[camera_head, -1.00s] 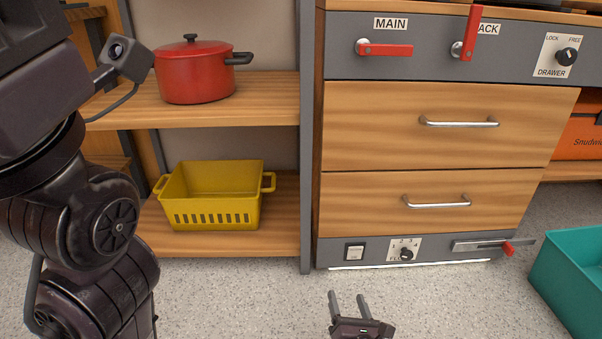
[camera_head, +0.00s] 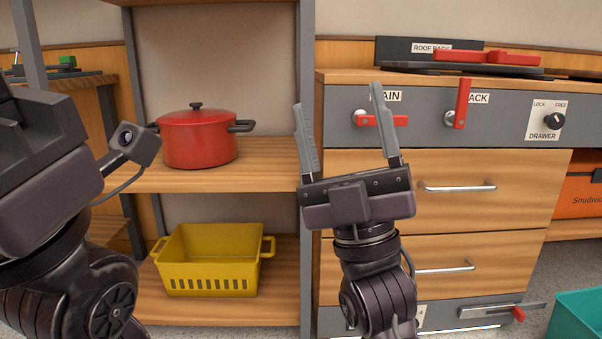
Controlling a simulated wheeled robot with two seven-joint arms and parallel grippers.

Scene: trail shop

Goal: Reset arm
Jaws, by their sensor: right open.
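My right gripper (camera_head: 345,125) is raised in the middle of the head view. Its two grey fingers point up and stand apart, with nothing between them. It is in front of the left part of the drawer cabinet (camera_head: 435,240) and the shelf post. My right arm below it hides part of the drawer fronts. My left arm fills the left edge of the picture. Its gripper fingers are outside the frame.
A red pot (camera_head: 198,140) stands on the upper shelf and a yellow basket (camera_head: 208,260) on the lower one. The cabinet carries a MAIN lever (camera_head: 380,120), a second red lever (camera_head: 462,103) and a DRAWER knob (camera_head: 553,121). A teal bin (camera_head: 580,315) is at lower right.

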